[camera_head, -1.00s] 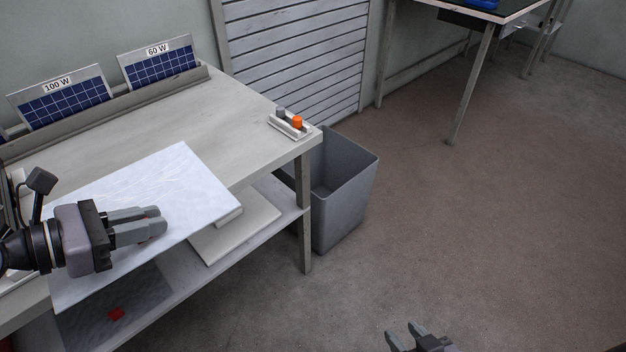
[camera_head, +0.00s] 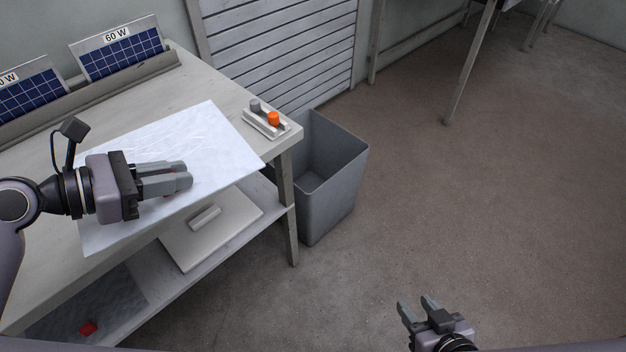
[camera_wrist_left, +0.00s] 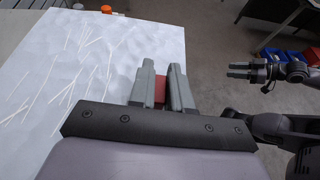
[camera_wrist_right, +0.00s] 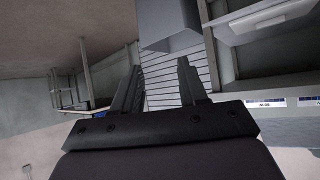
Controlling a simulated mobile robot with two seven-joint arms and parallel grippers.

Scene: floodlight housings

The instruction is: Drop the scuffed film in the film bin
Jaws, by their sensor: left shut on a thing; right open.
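The scuffed film is a pale translucent sheet (camera_head: 215,130), held out flat over the bench; white scratches streak it in the left wrist view (camera_wrist_left: 60,75). My left gripper (camera_head: 186,173) is shut on its near edge; a red tab (camera_wrist_left: 160,88) shows between the fingers in the left wrist view. A grey open bin (camera_head: 335,190), with no label visible, stands on the floor past the bench's right end. The film's right corner is left of it, apart from its rim. My right gripper (camera_head: 416,303) is open and empty, low over the floor at the front.
The bench (camera_head: 215,85) bears a small tray (camera_head: 264,125) with grey and orange knobs at its right corner. Panels marked 60 W (camera_head: 118,50) and 100 W stand at its back. The lower shelf (camera_head: 155,310) holds a white board. Floor right of the bin is clear.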

